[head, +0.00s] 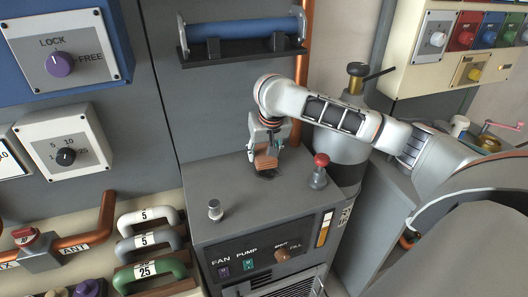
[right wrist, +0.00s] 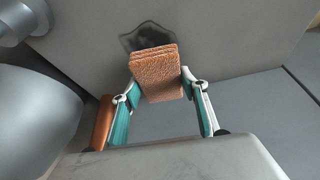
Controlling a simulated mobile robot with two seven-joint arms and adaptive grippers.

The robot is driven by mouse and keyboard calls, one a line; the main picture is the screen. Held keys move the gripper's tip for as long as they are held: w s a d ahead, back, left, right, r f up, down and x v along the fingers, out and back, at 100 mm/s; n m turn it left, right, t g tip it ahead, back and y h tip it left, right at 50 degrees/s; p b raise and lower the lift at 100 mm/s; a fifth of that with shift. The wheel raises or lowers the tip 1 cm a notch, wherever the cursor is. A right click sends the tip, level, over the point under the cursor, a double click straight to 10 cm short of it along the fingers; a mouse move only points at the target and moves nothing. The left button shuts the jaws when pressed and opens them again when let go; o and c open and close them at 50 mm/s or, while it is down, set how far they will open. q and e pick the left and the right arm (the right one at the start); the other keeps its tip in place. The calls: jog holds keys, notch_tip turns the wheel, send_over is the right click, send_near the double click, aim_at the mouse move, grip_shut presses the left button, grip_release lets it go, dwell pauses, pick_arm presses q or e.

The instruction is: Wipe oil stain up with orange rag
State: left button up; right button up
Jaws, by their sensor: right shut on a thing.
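The orange rag (head: 265,160) is a folded, brownish-orange pad held by my right gripper (head: 266,150) over the grey cabinet top. In the right wrist view the rag (right wrist: 157,73) sits between the two teal fingers of my right gripper (right wrist: 158,92), which is shut on it. The oil stain (right wrist: 147,38) is a dark, glossy patch on the grey surface, just beyond the rag's far end and partly hidden by it. In the head view a dark bit of the stain (head: 267,174) shows below the rag. I cannot tell whether the rag touches the surface. My left gripper is not in view.
A red-knobbed lever (head: 320,170) stands right of the rag on the cabinet top (head: 225,185). A small metal knob (head: 215,209) stands at its front left. A grey cylinder (head: 341,145) rises behind, and a shelf with a blue roll (head: 243,30) hangs above.

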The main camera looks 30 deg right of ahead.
aim_at(269, 164)
jog(key=shift+f, duration=1.1)
jog(key=shift+s, duration=0.1)
jog(key=shift+s+a+r, duration=0.1)
jog(key=shift+s+a, duration=0.15)
jog(key=shift+s, duration=0.7)
jog(key=shift+s+a, duration=0.2)
jog(key=shift+s, duration=0.7)
jog(key=shift+s+a, duration=0.25)
jog(key=shift+s, duration=0.75)
jog(key=shift+s+a, duration=0.25)
jog(key=shift+s, duration=0.75)
jog(key=shift+w+d, duration=0.3)
jog(key=shift+w, duration=1)
jog(key=shift+w+d, duration=0.35)
jog(key=shift+w, duration=1)
jog(key=shift+w+d, duration=0.3)
jog(key=shift+w, duration=1)
jog(key=shift+r, duration=3)
jog(key=shift+r, duration=0.1)
